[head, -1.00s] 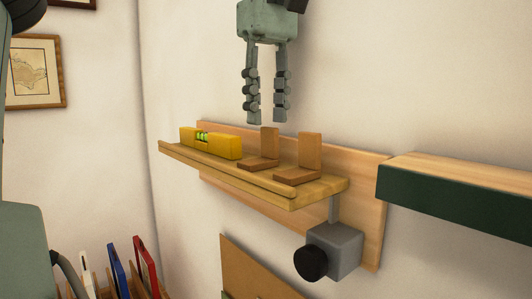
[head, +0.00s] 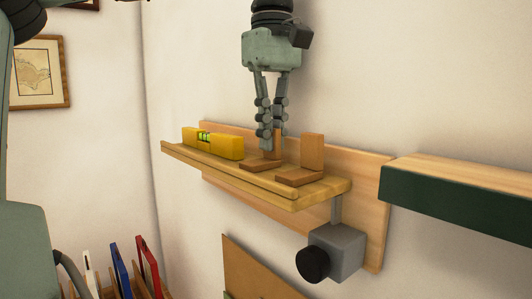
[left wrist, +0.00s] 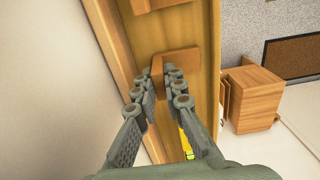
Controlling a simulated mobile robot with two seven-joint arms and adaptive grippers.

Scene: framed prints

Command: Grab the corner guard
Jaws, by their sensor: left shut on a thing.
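Two brown L-shaped corner guards stand on a wooden wall shelf (head: 235,175). My left gripper (head: 271,146) comes down from above and is shut on the upright leg of the left corner guard (head: 262,165), whose base rests on or very near the shelf. The right corner guard (head: 312,150) stands free just to the right of the gripper. In the left wrist view, the fingers (left wrist: 160,83) close around a brown upright piece; another brown piece (left wrist: 178,62) lies just past them, and I cannot tell which guard it belongs to. My right gripper is not in view.
A yellow spirit level (head: 212,143) lies on the shelf left of the guards. A grey box with a black knob (head: 337,250) hangs below. A green-fronted ledge (head: 460,200) juts out at right. A framed map (head: 38,72) hangs at left. Space above the shelf is clear.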

